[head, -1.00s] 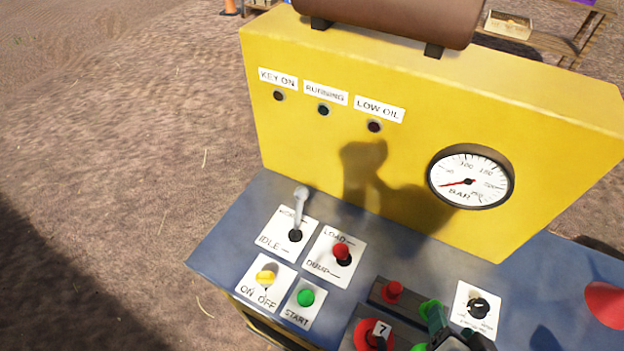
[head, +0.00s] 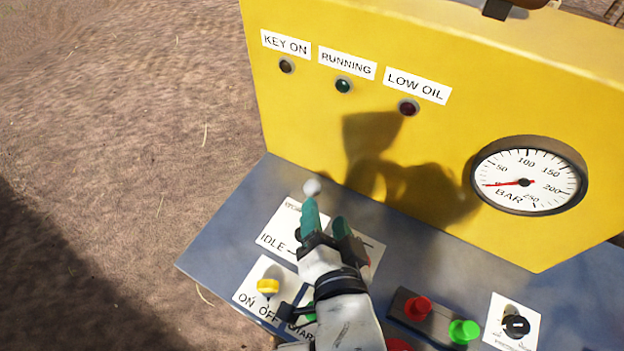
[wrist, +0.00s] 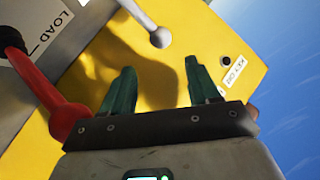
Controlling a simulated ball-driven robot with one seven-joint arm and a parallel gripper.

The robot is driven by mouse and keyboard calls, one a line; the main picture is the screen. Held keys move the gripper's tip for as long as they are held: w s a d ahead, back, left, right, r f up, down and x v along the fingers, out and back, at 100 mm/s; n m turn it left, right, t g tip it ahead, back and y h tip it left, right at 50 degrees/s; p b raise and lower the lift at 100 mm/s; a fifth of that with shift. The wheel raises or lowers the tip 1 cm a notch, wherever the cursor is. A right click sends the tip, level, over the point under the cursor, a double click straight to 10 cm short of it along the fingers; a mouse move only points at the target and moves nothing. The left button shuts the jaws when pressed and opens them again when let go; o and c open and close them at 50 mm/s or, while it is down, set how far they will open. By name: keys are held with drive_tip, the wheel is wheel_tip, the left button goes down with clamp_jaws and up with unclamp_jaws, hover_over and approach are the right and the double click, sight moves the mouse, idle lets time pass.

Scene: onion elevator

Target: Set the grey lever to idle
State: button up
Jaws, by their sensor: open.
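The grey lever (head: 312,188) shows only its rounded knob in the head view, just beyond my gripper (head: 325,212); its lower shaft is hidden. It leans toward the back panel, away from the IDLE mark (head: 272,243) on its white plate. In the wrist view the lever's knob (wrist: 160,38) lies just beyond and between the two green fingertips of my gripper (wrist: 160,68), with a gap to each. My gripper is open and empty. I cannot tell the exact height between fingers and knob.
The red LOAD/DUMP lever (wrist: 70,118) stands close beside my gripper. A yellow ON/OFF switch (head: 267,287) is in front, and the START button is mostly covered. A yellow panel (head: 440,50) with lamps and a pressure gauge (head: 528,182) rises behind. Red (head: 418,307) and green (head: 464,332) buttons sit right.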

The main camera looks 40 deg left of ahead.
sight(312, 182)
drive_tip(key=x, duration=0.7)
drive_tip(key=s+x, duration=0.1)
drive_tip(key=x, duration=0.3)
drive_tip(key=shift+w+a+f, duration=0.2)
drive_tip(key=shift+a+f, duration=0.2)
drive_tip(key=shift+a, duration=0.1)
clamp_jaws()
